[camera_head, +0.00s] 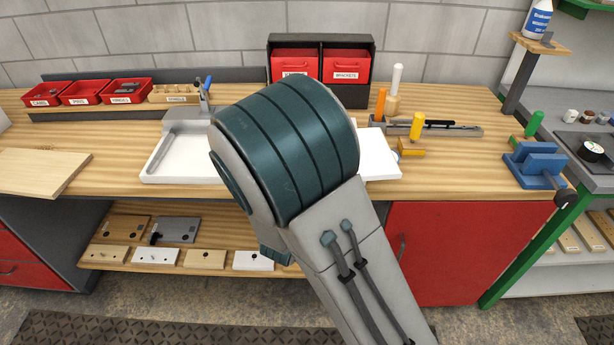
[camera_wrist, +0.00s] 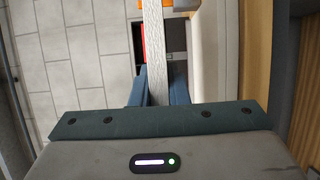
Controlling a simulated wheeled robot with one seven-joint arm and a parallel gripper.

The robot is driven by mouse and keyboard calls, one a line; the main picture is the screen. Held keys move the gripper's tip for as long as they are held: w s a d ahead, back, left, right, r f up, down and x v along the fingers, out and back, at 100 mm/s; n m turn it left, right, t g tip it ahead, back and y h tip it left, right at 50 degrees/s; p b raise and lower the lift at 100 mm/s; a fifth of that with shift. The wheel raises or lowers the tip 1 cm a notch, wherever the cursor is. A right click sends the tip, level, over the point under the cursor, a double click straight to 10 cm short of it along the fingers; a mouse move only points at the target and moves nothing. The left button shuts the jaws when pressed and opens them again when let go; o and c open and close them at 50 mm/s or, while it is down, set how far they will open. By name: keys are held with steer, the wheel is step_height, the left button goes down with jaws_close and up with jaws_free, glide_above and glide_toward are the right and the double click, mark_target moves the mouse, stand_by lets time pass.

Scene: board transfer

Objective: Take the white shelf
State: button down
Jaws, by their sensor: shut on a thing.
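My gripper (camera_wrist: 157,95) shows in the wrist view with its two blue fingers shut on the white shelf (camera_wrist: 154,45). The shelf appears as a narrow, pale, speckled strip running away from the fingers to the top of the picture. In the head view my arm hides the gripper. A flat white piece (camera_head: 379,158) shows on the bench just right of my arm; I cannot tell whether it is part of the same shelf.
A white tray (camera_head: 152,177) lies left of my arm on the wooden bench (camera_head: 115,135). A wooden board (camera_head: 40,170) lies far left. Red bins (camera_head: 295,64) stand behind. Upright tools and a blue vise (camera_head: 537,162) are at right. Small plates lie on the lower shelf.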

steer(key=s+d+r, duration=0.2)
steer(key=shift+d+r, duration=0.2)
steer(key=shift+d, duration=0.2)
step_height(320, 180, up, 7)
steer(key=s+d+p, duration=0.1)
steer(key=p, duration=0.1)
steer(key=shift+s+d+r, duration=0.15)
steer(key=shift+d, duration=0.2)
stand_by(0.4)
